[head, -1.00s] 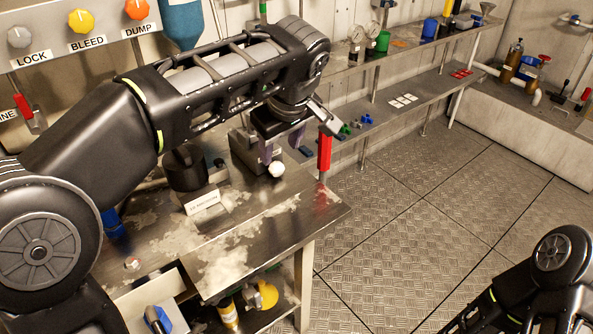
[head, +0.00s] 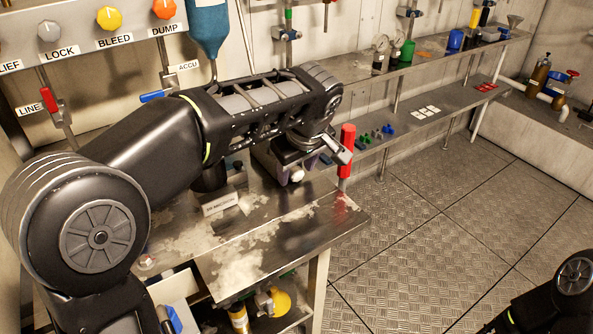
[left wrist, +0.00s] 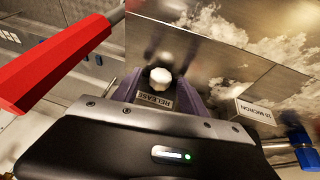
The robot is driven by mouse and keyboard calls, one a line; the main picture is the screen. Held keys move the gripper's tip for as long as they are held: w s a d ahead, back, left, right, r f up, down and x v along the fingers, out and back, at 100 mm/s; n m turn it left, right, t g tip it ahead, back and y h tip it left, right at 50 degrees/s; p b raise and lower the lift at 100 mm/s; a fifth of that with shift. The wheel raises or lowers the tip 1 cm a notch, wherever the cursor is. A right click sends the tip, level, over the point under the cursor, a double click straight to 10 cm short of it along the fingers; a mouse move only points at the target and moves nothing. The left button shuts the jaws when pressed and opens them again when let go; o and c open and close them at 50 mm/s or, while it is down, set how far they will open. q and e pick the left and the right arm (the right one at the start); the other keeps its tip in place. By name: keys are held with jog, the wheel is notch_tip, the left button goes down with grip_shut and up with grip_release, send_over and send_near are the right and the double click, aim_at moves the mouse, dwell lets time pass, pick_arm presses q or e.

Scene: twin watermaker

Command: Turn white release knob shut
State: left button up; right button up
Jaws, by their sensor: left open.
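The white release knob (head: 297,175) sits on a dark block on the steel bench and shows just below my left gripper (head: 295,166). In the left wrist view the knob (left wrist: 161,79) lies between my two purple fingers, with the RELEASE label (left wrist: 153,99) just in front of it. The left gripper is open, with a finger on either side of the knob. I cannot tell whether either finger touches it. My right arm shows only in part at the bottom right of the head view, and its gripper is out of view.
A red handle (head: 346,150) stands upright close to the right of my left gripper; it looms large in the left wrist view (left wrist: 55,62). A 20 micron label plate (head: 220,204) is on the bench to the left. The plate floor at right is clear.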

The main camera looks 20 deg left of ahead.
pick_arm(q)
jog(key=shift+f, duration=0.1)
jog(key=shift+c, duration=0.3)
grip_shut()
